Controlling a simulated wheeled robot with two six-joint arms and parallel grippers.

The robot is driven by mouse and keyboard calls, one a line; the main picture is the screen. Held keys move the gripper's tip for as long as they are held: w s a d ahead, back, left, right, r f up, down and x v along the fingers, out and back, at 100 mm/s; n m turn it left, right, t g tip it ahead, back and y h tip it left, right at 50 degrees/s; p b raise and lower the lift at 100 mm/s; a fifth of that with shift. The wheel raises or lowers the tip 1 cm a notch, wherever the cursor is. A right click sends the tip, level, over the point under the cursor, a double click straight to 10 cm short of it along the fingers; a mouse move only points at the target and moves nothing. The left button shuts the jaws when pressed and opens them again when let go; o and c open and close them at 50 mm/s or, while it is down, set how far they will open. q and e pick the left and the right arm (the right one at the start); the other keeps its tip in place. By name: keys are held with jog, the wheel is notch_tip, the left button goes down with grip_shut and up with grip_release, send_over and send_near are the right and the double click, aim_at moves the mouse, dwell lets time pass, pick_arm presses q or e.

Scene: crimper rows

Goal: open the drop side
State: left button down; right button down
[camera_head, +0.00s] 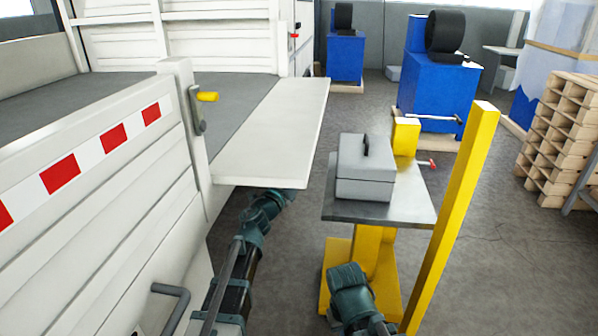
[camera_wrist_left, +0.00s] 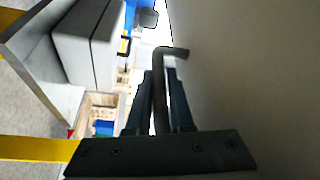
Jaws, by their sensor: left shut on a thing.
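A white drop side (camera_head: 272,135) is folded outward from the truck bed and lies nearly flat, jutting over the floor. Its underside (camera_wrist_left: 245,85) fills the right of the left wrist view. My left gripper (camera_wrist_left: 160,85) is shut on a dark grey bent bar handle (camera_wrist_left: 172,51) that joins that surface. In the head view my left arm reaches under the panel, which hides the gripper and this handle. A latch with a yellow grip (camera_head: 207,97) is on the post at the panel's near end. My right gripper is out of view.
A metal stand (camera_head: 412,204) with a grey box (camera_head: 362,180) is close to the panel's right. A yellow post (camera_head: 455,215) rises beside it. A near side panel (camera_head: 110,185) with red and white stripes stands upright. Blue machines and stacked pallets (camera_head: 567,140) are farther back.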

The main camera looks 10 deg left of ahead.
pick_arm(q)
jog(key=c, duration=0.8)
grip_release()
jog(key=b+v, duration=0.2)
jog(key=v, duration=1.1)
jog(key=shift+s, duration=0.4)
jog(key=shift+f, duration=0.1)
